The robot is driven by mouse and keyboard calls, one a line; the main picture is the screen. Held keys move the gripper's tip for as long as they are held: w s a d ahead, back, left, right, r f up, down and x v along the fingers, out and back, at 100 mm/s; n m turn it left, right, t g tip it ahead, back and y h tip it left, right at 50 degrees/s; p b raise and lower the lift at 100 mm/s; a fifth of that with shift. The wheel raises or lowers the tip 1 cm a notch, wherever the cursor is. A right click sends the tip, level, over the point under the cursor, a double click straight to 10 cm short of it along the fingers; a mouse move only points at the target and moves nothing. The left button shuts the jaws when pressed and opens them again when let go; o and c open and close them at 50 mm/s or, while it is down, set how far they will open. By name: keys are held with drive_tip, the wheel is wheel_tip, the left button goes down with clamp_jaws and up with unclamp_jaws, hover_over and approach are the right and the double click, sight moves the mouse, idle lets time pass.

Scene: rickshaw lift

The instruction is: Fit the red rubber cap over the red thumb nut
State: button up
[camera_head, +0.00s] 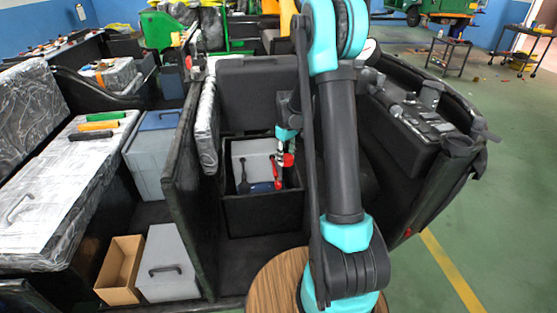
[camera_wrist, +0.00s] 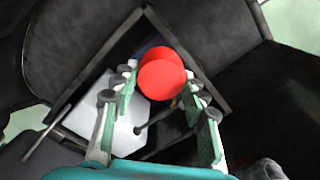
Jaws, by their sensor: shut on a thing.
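My gripper (camera_head: 284,150) hangs over the black open bin (camera_head: 262,212) in the middle of the head view. In the wrist view, my gripper (camera_wrist: 160,84) is shut on the red rubber cap (camera_wrist: 162,73), a short red cylinder held between the fingertips. The cap's round face is toward the wrist camera. Small red parts show by the fingers in the head view (camera_head: 279,175), but I cannot tell which is the cap. I cannot make out the red thumb nut for certain in either view.
The bin holds a pale grey box (camera_wrist: 112,108) and a dark long-handled tool (camera_wrist: 155,120). A black partition (camera_head: 190,190) stands left of the bin. Grey cases (camera_head: 168,268) and an open cardboard box (camera_head: 122,266) stand beyond it. A round wooden top (camera_head: 275,285) is in front.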

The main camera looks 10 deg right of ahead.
sight(277, 182)
drive_tip(key=w+a+f+n, duration=0.3)
drive_tip(key=w+f+n, duration=0.2)
drive_tip(key=n, duration=0.9)
drive_tip(key=shift+w+f, duration=0.4)
drive_tip(key=shift+f, duration=0.25)
drive_tip(key=shift+n, duration=0.3)
drive_tip(key=shift+f, duration=4.25)
drive_tip(key=shift+f, duration=2.1)
drive_tip(key=o, duration=1)
wheel_tip(277, 182, up, 12)
